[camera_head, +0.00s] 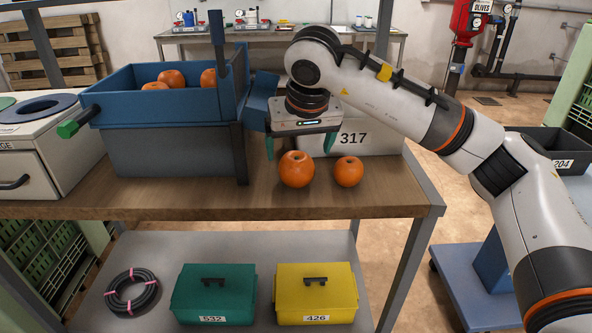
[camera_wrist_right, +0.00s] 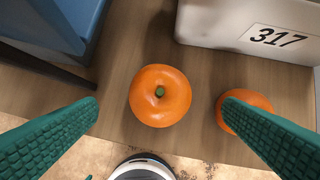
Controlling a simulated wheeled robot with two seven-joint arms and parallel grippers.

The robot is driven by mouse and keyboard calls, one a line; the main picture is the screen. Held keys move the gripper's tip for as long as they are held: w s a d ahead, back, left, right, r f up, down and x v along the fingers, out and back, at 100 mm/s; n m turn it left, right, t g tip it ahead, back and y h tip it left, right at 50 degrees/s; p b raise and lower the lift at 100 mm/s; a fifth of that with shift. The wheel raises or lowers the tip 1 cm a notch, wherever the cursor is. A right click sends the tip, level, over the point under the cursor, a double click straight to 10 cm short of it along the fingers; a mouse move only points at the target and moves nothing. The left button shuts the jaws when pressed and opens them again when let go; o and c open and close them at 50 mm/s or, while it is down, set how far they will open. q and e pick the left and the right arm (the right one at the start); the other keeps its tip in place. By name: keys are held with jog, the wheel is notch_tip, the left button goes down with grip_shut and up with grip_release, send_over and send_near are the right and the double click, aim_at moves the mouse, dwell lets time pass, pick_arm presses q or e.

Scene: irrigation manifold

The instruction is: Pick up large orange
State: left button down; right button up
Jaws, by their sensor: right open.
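The large orange (camera_head: 296,169) sits on the wooden table near its front edge. A smaller orange (camera_head: 348,171) sits just to its right. My right gripper (camera_head: 300,150) is above and just behind the large orange, with its green fingers apart. In the right wrist view the large orange (camera_wrist_right: 160,95) lies between and ahead of the open fingers (camera_wrist_right: 160,108), untouched. The smaller orange (camera_wrist_right: 243,110) is partly hidden behind the right finger there. My left gripper does not show.
A blue bin (camera_head: 160,103) with several oranges stands to the left. A white box marked 317 (camera_head: 375,138) stands behind the oranges. The table front (camera_head: 220,198) is clear. A green box (camera_head: 213,296) and a yellow box (camera_head: 316,295) sit on the lower shelf.

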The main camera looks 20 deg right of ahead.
aim_at(298, 158)
jog(key=shift+x, duration=1)
jog(key=x, duration=0.5)
jog(key=shift+f+b, duration=0.15)
jog(key=shift+b, duration=0.25)
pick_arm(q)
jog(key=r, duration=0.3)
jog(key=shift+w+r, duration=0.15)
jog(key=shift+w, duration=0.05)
pick_arm(e)
jog(key=c, duration=1.1)
